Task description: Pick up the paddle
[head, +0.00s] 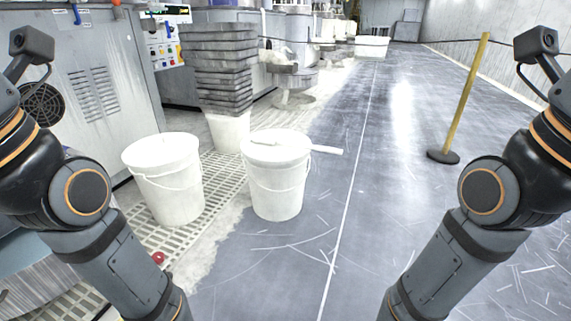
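A white paddle (327,150) lies across the top of the right-hand white bucket (277,187). Its pale end sticks out past the bucket's right rim. The rest of it blends with the white bucket top, so its full shape is hard to tell. Both of my arms come in at the sides and run down out of the bottom of the head view. Neither gripper is in view, so their distance from the paddle does not show.
Another white bucket (168,185) stands to the left on a floor grating (215,190). Behind stands a stack of dark grey trays (220,65). Grey machines line the left. A yellow post (466,90) stands at right. The grey floor (345,225) between is clear.

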